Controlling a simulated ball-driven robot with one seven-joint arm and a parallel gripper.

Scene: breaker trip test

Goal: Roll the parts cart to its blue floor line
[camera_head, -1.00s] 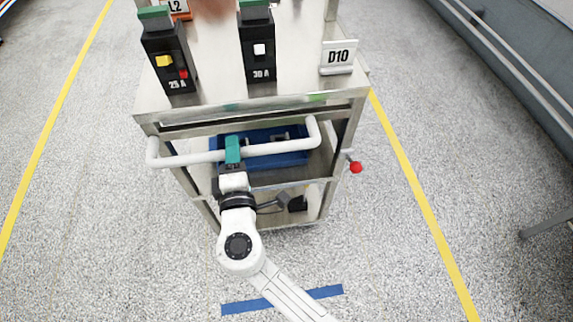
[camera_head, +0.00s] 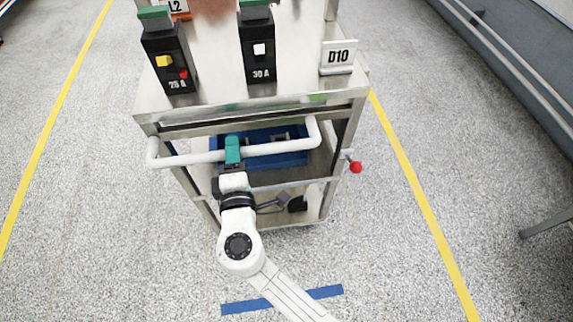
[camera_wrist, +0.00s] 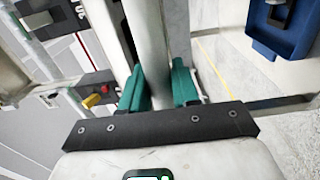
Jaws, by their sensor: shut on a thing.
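The parts cart (camera_head: 245,107) is a metal cart with a top shelf and a lower shelf, in the middle of the head view. Its white push handle (camera_head: 282,147) runs across the near side. In the wrist view the two green fingers (camera_wrist: 158,88) stand on either side of the white handle bar (camera_wrist: 148,45). The blue floor line (camera_head: 330,291) lies on the near side of the cart, partly covered by my arm. A gap of bare floor separates cart and line.
A blue bin (camera_head: 290,157) sits below. A red knob (camera_head: 356,167) sticks out at right. Yellow lines (camera_head: 420,205) border clear floor.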

